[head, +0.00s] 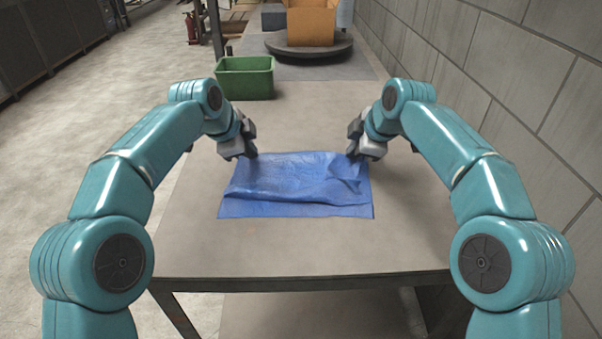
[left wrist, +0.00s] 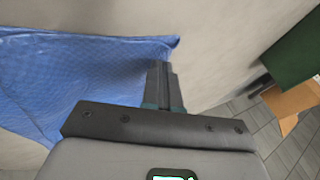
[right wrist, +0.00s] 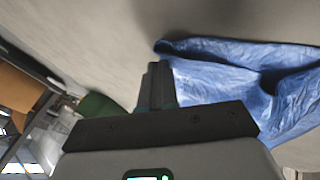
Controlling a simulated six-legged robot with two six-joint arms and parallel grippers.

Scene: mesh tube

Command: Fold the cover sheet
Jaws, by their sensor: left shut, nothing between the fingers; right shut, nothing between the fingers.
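The blue cover sheet (head: 290,190) lies on the table in front of me, wrinkled, with a raised fold running across it. Its far right part is bunched up. My left gripper (head: 248,154) is shut and empty at the sheet's far left corner. The sheet's edge shows beside the closed fingers in the left wrist view (left wrist: 90,75). My right gripper (head: 355,154) is shut and empty at the far right corner. The right wrist view shows the rumpled sheet (right wrist: 230,75) beside the closed fingers. I cannot tell whether either gripper touches the cloth.
The grey table (head: 300,250) is bare around the sheet. A green bin (head: 245,78) stands at the back left of the table. An orange box (head: 311,22) sits on a dark round platform (head: 309,46) farther back. A block wall (head: 500,80) runs along the right.

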